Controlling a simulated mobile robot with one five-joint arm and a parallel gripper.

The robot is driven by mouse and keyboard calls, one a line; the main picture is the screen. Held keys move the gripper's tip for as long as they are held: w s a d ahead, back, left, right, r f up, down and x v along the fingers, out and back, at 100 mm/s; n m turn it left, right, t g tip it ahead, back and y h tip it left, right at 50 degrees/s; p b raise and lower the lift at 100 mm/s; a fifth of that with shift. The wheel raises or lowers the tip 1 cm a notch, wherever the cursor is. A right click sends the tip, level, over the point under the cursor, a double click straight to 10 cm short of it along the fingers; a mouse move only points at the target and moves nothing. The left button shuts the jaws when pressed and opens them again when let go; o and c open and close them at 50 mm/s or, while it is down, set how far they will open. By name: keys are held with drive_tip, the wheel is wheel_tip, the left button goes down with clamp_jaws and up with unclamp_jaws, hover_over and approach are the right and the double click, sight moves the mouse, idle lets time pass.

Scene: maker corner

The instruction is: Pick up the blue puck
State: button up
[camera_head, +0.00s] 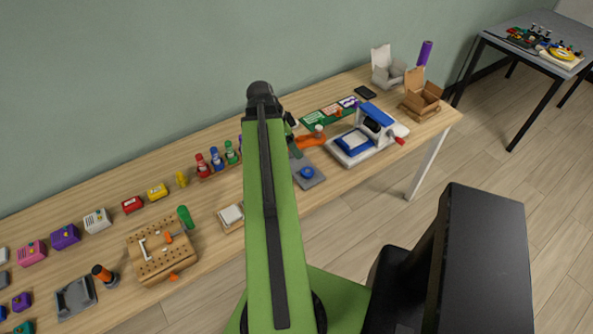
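The blue puck (307,172) is small and round. It sits on a grey square pad (314,182) near the front edge of the long wooden table, just right of my green arm. My arm rises through the middle of the view and covers part of the table. My gripper's fingers do not show; the far end of the arm is hidden behind its own green link. No contact between my arm and the puck can be seen.
Right of the puck stand an orange-handled tool (312,137) and a blue and white press (370,135). Left of my arm are a small tray with a pale block (231,214), several bottles (216,158) and a wooden pegboard block (161,252). Open boxes (423,99) stand at the far right.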

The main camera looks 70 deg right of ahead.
drive_tip(key=b, duration=1.1)
hover_over(308, 170)
drive_tip(key=w+a, duration=0.1)
drive_tip(key=a, duration=0.1)
wheel_tip(308, 170, down, 11)
drive_tip(key=shift+w+a+f, duration=0.1)
drive_tip(key=shift+w, duration=0.05)
drive_tip(key=shift+f+b, duration=0.2)
drive_tip(key=shift+b, duration=0.1)
drive_tip(key=shift+s+r, duration=0.1)
drive_tip(key=shift+s, duration=0.1)
drive_tip(key=b+x, duration=0.5)
drive_tip(key=shift+w+d+f, duration=0.25)
drive_tip(key=shift+w+f, duration=0.05)
drive_tip(key=shift+r, duration=0.2)
drive_tip(key=shift+w, duration=0.1)
clamp_jaws()
